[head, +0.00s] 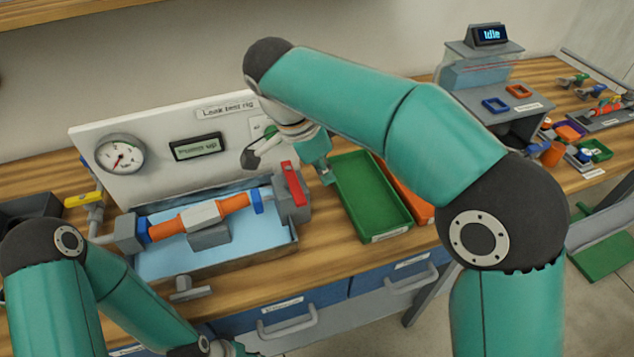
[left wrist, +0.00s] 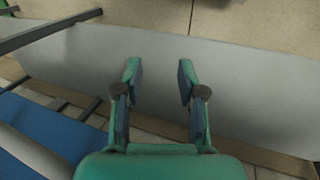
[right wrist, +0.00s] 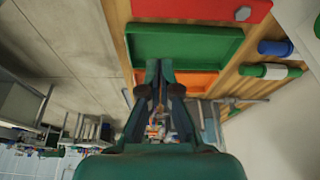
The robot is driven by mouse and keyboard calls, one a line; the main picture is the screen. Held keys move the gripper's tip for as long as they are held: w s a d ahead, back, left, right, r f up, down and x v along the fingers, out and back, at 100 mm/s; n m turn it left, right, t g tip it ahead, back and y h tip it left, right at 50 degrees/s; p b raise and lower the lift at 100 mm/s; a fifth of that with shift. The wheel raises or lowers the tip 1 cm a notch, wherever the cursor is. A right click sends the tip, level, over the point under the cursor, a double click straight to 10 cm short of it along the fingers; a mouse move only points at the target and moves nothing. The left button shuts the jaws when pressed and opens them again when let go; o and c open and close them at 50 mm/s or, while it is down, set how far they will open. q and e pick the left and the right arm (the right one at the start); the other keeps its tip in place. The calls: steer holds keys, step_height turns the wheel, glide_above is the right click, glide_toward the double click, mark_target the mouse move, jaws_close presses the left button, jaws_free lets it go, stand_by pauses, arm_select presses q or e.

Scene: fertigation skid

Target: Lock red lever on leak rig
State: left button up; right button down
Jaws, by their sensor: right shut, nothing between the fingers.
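The leak rig (head: 195,236) stands on the bench, a tray with an orange pipe held between grey blocks. The red lever (head: 292,183) is on the grey right-hand block, its long side running steeply in the head view. My right gripper (head: 328,174) is shut and empty, just right of the lever and apart from it, over the green tray's left edge. My left gripper (left wrist: 159,75) is open and empty, low before the bench.
The green tray (head: 347,180) and an orange tray (head: 424,211) lie right of the rig. Behind it stands a white panel (head: 148,182) with a gauge (head: 120,154) and display (head: 197,147). A yellow-handled valve (head: 84,200) is at left. Bare bench lies before the green tray.

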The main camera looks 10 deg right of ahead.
steer(key=p+v, duration=0.1)
steer(key=v, duration=0.6)
steer(key=shift+a+r, duration=0.15)
steer(key=shift+r, duration=0.15)
